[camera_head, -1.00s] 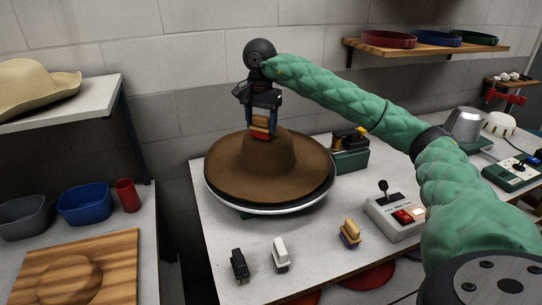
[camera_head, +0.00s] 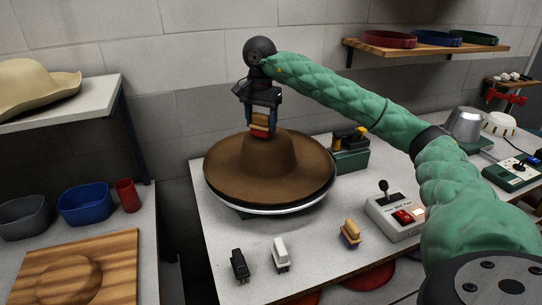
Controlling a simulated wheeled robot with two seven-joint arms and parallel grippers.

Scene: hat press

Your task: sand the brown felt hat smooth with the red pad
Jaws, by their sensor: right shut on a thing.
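The brown felt hat (camera_head: 238,177) sits crown up on a round white-rimmed turntable (camera_head: 290,208) on the table. My right gripper (camera_head: 261,128) points down over the crown, shut on the red pad (camera_head: 259,134), which has a tan upper part. The pad is at the upper left of the crown; whether it touches the felt I cannot tell for sure. My left gripper is not in view.
A control box (camera_head: 393,215) with a lever and red switch stands right of the hat. A second tan block with a purple base (camera_head: 350,234), a black brush-like tool (camera_head: 240,266) and a white one (camera_head: 281,255) lie in front. A green box (camera_head: 350,158) stands behind.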

